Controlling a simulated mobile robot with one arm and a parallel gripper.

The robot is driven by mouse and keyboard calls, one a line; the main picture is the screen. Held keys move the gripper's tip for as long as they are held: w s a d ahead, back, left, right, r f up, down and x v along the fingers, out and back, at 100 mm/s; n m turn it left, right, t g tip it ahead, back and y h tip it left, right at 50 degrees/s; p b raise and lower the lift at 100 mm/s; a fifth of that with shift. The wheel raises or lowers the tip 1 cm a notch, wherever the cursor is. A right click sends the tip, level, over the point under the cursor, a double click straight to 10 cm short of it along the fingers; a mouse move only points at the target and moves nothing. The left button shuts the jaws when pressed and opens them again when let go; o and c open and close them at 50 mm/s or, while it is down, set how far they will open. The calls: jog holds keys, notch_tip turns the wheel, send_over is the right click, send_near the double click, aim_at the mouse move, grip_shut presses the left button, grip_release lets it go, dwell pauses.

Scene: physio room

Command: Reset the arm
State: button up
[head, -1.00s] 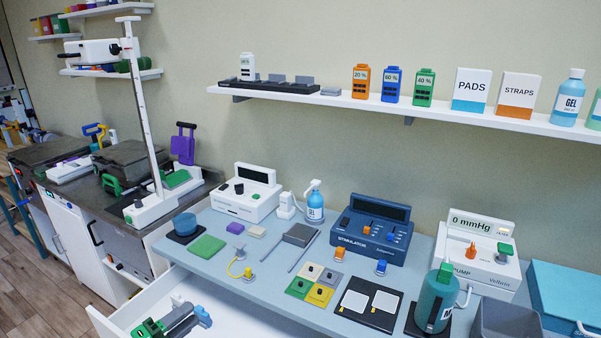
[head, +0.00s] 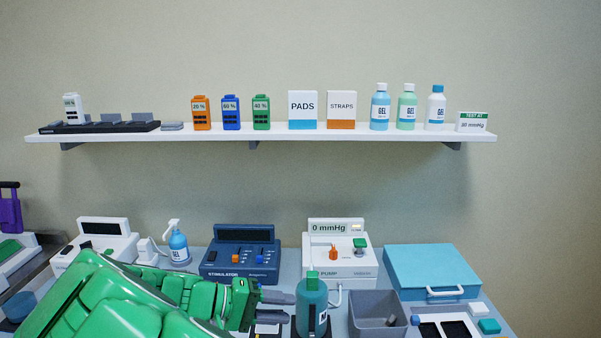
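My green arm comes in from the lower left of the head view. My gripper (head: 277,307) is at its end, over the front of the worktop. Two grey fingers point right with a gap between them, and nothing shows held. The fingertips appear just left of a teal cylinder (head: 311,310) with a green top. I cannot tell whether they touch it. My arm hides much of the worktop at the lower left.
The blue stimulator (head: 240,262) and white pump (head: 340,258) stand behind my gripper. A grey bin (head: 378,315) and teal case (head: 432,270) are to the right. A wall shelf (head: 300,133) with batteries, boxes and bottles runs above. The air between shelf and devices is free.

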jog(key=s+d+m+g+y, duration=0.35)
jog(key=s+d, duration=0.25)
jog(key=d, duration=0.3)
jog(key=s+d+m+g+y, duration=0.2)
jog(key=s+d+g+y, duration=0.15)
jog(key=s+d, duration=0.4)
jog(key=s+a+m+y, duration=0.35)
jog(key=s+y, duration=0.55)
jog(key=s, duration=0.5)
jog(key=d+r+n+t+h, duration=0.1)
jog(key=d+n+h, duration=0.1)
jog(key=d+n, duration=0.2)
jog(key=d, duration=0.2)
jog(key=shift+s+d+n+t, duration=0.2)
jog(key=shift+d+n+t, duration=0.15)
jog(key=shift+n+t, duration=0.05)
